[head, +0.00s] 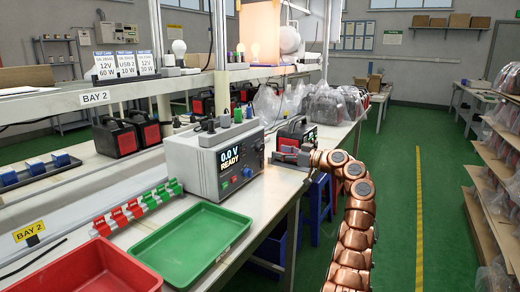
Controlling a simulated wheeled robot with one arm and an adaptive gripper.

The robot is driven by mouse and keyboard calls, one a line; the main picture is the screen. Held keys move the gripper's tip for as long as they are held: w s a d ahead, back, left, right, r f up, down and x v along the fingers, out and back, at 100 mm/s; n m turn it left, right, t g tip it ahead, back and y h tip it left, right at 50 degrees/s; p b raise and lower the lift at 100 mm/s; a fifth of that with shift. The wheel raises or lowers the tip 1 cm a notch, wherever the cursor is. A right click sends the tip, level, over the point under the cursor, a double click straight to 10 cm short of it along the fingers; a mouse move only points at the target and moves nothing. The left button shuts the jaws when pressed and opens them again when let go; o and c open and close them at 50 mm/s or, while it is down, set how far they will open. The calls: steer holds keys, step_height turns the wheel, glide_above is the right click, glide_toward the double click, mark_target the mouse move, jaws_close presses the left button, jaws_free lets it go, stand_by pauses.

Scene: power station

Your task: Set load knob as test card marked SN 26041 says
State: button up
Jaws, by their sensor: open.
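Three white test cards stand in a row on the upper shelf at the left. The left card (106,66) reads 12V 60 W, the middle card (127,65) appears to read USB 2, and the right card (146,63) reads 12V with a blurred wattage. Their serial numbers are too small to read surely. A grey tester (200,165) on the bench shows 0.0 V READY on its display (230,157). My gripper (277,157) is open and empty, just right of the tester's front.
A black and red power station (296,132) stands behind my gripper. Red and green clips (137,207), a green tray (190,243) and a red tray (85,269) lie nearer. Bagged units (335,105) stand farther back. The green floor at right is clear.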

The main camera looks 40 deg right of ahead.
mark_target(263, 148)
steer(key=shift+x, duration=3.55)
steer(key=c, duration=1.1)
steer(key=shift+c, duration=0.2)
